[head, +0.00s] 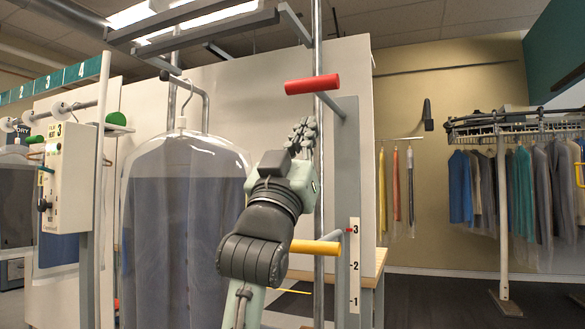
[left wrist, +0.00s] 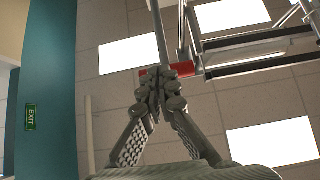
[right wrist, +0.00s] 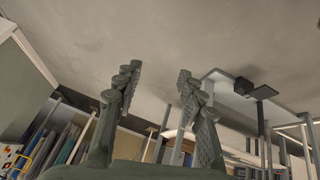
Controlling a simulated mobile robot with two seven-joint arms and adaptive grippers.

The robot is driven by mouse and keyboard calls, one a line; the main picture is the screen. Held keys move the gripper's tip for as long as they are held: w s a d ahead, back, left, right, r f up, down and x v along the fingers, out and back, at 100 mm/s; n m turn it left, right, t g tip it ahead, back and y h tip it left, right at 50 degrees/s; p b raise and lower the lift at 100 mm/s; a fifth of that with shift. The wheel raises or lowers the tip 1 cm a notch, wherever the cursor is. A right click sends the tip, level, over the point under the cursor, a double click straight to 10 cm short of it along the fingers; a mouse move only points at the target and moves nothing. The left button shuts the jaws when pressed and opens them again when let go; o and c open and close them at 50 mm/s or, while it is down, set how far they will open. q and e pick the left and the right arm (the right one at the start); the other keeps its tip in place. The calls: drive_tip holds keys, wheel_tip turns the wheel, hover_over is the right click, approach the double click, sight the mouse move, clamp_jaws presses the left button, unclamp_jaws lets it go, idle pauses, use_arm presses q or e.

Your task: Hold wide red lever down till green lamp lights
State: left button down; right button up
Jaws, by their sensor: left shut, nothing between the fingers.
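The wide red lever (head: 312,84) sticks out to the left from the top of a grey post, high in the head view. My left gripper (head: 303,132) is shut and empty, pointing up a little below the red lever. In the left wrist view the red lever (left wrist: 184,69) shows just behind the closed fingertips (left wrist: 156,82); contact cannot be told. My right gripper (right wrist: 158,82) is open and empty in the right wrist view and is outside the head view. A small green dome (head: 116,119) sits at the left; I cannot tell whether it is the lamp or lit.
A yellow lever (head: 316,247) sits lower on the post, beside my left forearm, near a scale (head: 354,264) marked 3, 2, 1. A bagged garment (head: 180,215) hangs just left of my arm. A control box (head: 65,175) stands further left. Garment racks (head: 502,215) are at the right.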

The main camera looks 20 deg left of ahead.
use_arm(q)
drive_tip(key=w+f+b+v, duration=0.1)
drive_tip(key=v, duration=0.7)
drive_tip(key=shift+f, duration=0.25)
use_arm(e)
drive_tip(key=w+a+r+t+y, duration=0.2)
drive_tip(key=w+a+r+t, duration=0.1)
drive_tip(key=w+a+r, duration=0.1)
drive_tip(key=shift+w+a+n+t, duration=0.4)
drive_tip(key=shift+w+a, duration=0.45)
drive_tip(key=shift+w, duration=0.25)
use_arm(q)
drive_tip(key=shift+s, duration=0.1)
use_arm(e)
drive_tip(key=shift+f, duration=0.1)
